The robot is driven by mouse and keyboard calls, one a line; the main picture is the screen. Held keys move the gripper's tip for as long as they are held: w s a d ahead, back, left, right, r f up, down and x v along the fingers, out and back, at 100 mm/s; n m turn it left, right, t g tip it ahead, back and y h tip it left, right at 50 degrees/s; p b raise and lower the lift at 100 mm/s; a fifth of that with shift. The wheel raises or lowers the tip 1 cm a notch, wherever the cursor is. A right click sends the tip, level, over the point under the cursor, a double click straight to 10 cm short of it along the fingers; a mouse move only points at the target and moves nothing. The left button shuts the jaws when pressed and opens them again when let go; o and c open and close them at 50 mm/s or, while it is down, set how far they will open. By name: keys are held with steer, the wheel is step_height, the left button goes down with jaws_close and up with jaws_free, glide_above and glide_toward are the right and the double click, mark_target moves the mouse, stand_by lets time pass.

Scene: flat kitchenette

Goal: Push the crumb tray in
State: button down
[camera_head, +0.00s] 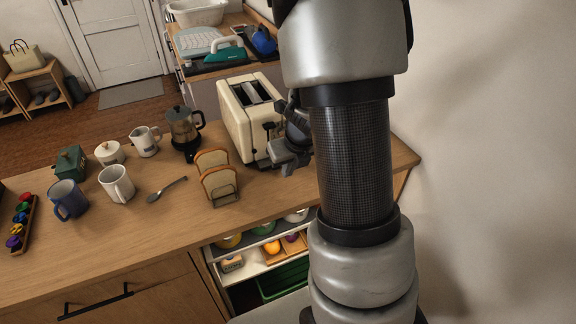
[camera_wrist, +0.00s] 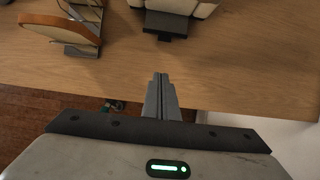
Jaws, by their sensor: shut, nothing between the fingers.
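The cream toaster (camera_head: 232,118) stands on the wooden counter with two slots on top. In the wrist view its lower edge (camera_wrist: 205,9) shows at the top. The dark grey crumb tray (camera_wrist: 168,24) sticks out from under it, with a small darker tab at its outer end. My gripper (camera_wrist: 160,80) is shut and empty, pointing at the tray with a strip of bare counter showing between them. In the head view my gripper (camera_head: 284,160) is beside the toaster's near right end; the tray cannot be made out clearly there.
A toast rack (camera_head: 222,192) with bread stands left of the toaster; it also shows in the wrist view (camera_wrist: 80,50). A coffee pot (camera_head: 184,130), white mug (camera_head: 117,184), blue mug (camera_head: 68,200) and spoon (camera_head: 166,190) are further left. Open shelves (camera_head: 240,275) lie below the counter.

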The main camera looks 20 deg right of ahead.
steer(key=b+x, duration=0.2)
steer(key=x, duration=0.4)
steer(key=shift+f, duration=0.2)
steer(key=w, duration=0.1)
steer(key=w+p, duration=0.1)
steer(key=w, duration=0.1)
steer(key=shift+w+r, duration=0.2)
steer(key=shift+r, duration=0.15)
steer(key=shift+w, duration=0.35)
steer(key=shift+p, duration=0.3)
steer(key=shift+w+r+p, duration=0.15)
steer(key=shift+w+p, duration=0.25)
steer(key=shift+p, duration=0.1)
steer(key=w+p, duration=0.2)
steer(key=w, duration=0.1)
steer(key=shift+w, duration=0.6)
steer(key=shift+s+f, duration=0.1)
steer(key=shift+f, duration=0.1)
